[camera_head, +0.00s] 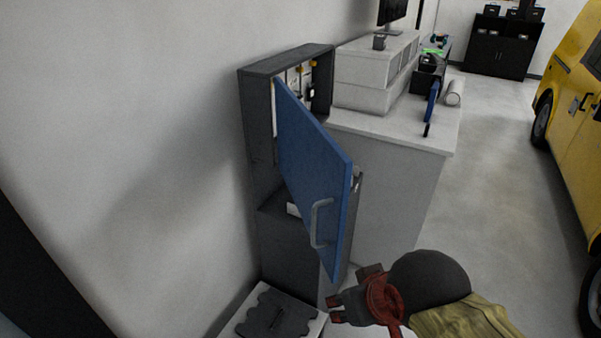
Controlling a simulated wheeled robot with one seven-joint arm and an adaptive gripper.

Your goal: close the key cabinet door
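The key cabinet (256,125) is a dark grey box against the white wall, left of the middle. Its blue door (312,165) stands ajar, swung out toward the right and the viewer, with keys partly visible inside behind it. A grey bar handle (316,224) is on the door's outer face near its free edge. My gripper (350,290) is at the lower middle, just right of and below the door's lower corner. Its dark fingers with red parts look spread apart, with nothing between them. I cannot tell whether it touches the door.
A dark grey cabinet (280,246) stands below the key cabinet. A light counter (395,165) with white drawer units (365,75) is to the right. A pale box with a dark insert (272,316) lies low in front. Open floor lies between the counter and a yellow vehicle (575,90).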

